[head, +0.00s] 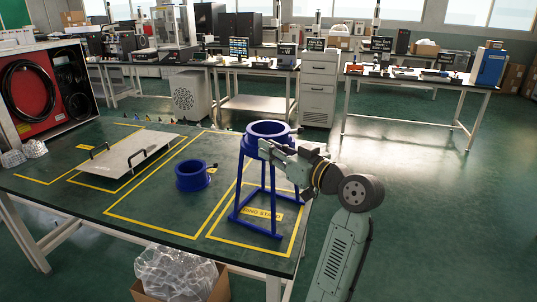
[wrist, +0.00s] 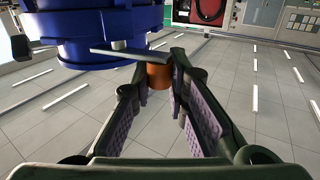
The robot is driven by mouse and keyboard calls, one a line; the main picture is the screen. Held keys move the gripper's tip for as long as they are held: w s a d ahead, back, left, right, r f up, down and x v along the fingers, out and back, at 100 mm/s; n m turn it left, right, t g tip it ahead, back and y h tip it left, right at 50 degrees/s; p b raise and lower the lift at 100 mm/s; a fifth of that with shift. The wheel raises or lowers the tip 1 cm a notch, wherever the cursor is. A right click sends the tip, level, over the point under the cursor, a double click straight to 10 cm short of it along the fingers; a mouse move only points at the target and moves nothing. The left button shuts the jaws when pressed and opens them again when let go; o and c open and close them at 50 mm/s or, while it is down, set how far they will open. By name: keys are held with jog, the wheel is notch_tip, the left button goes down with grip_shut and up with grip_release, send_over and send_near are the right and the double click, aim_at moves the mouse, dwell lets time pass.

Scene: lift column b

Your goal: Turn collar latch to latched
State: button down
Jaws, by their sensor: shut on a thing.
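The blue ring collar (head: 254,146) sits on top of a blue four-legged stand (head: 247,190) near the right end of the green table. In the wrist view the collar (wrist: 85,50) fills the upper left. A flat grey latch lever (wrist: 118,52) sticks out from the collar there, with an orange-brown cylindrical knob (wrist: 158,77) under its end. My gripper (wrist: 162,80) has its fingers on both sides of the knob and is shut on it. In the head view my gripper (head: 268,150) is at the collar's front right side and hides the latch.
A smaller blue ring (head: 192,178) lies on the table left of the stand. A grey plate with two black handles (head: 126,158) lies further left. An open case with black hoses (head: 44,95) stands at the far left. The floor to the right is clear.

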jog(key=shift+s+d+n+g+y+b, duration=0.1)
jog(key=shift+d+n+g+y+b, duration=0.3)
jog(key=shift+n+g+y, duration=0.9)
jog(key=shift+w+d+n+g+y+b, duration=0.1)
jog(key=shift+d+n+g+y+b, duration=0.4)
jog(key=shift+n+g, duration=1.35)
jog(key=shift+s+d+n+g+y+b, duration=0.15)
jog(key=shift+n+g+y+b, duration=0.6)
jog(key=shift+g, duration=1.5)
jog(key=shift+d+y+p, duration=0.1)
jog(key=shift+y+p, duration=0.2)
jog(key=shift+y, duration=0.05)
jog(key=c, duration=1.6)
grip_release()
jog(key=shift+o, duration=0.2)
jog(key=shift+d, duration=0.1)
jog(key=s+d, duration=0.1)
jog(key=d, duration=1)
jog(key=shift+s+d, duration=0.15)
jog(key=shift+d, duration=0.25)
